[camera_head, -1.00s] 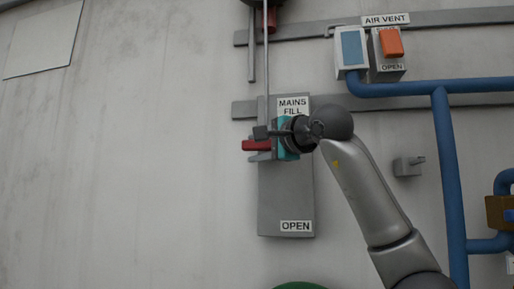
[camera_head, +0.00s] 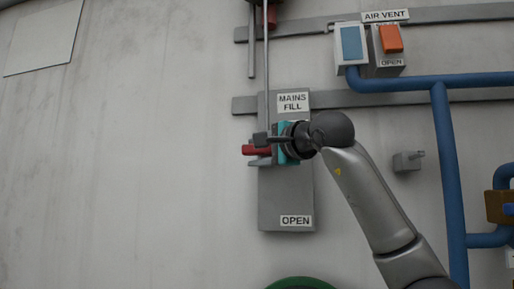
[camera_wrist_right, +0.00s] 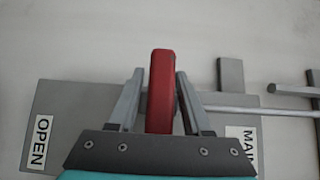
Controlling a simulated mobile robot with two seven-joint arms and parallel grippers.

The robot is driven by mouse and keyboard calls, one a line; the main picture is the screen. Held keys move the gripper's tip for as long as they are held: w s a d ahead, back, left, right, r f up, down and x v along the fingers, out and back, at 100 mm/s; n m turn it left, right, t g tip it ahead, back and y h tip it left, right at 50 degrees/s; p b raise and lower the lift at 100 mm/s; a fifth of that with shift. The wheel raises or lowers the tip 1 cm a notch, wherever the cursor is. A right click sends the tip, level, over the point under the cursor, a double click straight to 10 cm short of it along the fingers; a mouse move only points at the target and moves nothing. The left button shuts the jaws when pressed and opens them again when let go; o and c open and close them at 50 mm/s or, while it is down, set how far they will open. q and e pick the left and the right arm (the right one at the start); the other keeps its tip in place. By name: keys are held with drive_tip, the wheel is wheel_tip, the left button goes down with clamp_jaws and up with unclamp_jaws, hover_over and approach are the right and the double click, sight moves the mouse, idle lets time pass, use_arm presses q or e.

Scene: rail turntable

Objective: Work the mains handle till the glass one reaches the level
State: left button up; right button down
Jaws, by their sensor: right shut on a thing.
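The red mains handle (camera_head: 256,150) sticks out to the left from the grey plate (camera_head: 285,200) under the "MAINS FILL" label (camera_head: 293,102). It stands about level, in the upper half of the plate, above the "OPEN" label (camera_head: 296,221). My right gripper (camera_head: 262,140) is on the handle. In the right wrist view, the handle (camera_wrist_right: 160,88) sits between the two fingers of my right gripper (camera_wrist_right: 159,76), which are shut on it. My gripper hides part of the handle's mount. No glass or level mark can be made out. My left gripper is not in view.
A thin rod (camera_head: 266,75) runs up from the handle area. At upper right are an orange air vent handle (camera_head: 391,39) and a blue-windowed box (camera_head: 352,44). Blue pipes (camera_head: 447,160) run at right. A green rounded thing (camera_head: 300,284) shows at the bottom.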

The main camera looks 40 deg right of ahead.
drive_tip(key=shift+f, duration=0.15)
drive_tip(key=c, duration=0.6)
unclamp_jaws()
drive_tip(key=shift+c, duration=0.2)
drive_tip(key=s+a+b, duration=0.1)
drive_tip(key=s+b, duration=0.1)
drive_tip(key=s, duration=1.3)
drive_tip(key=shift+a+b, duration=0.35)
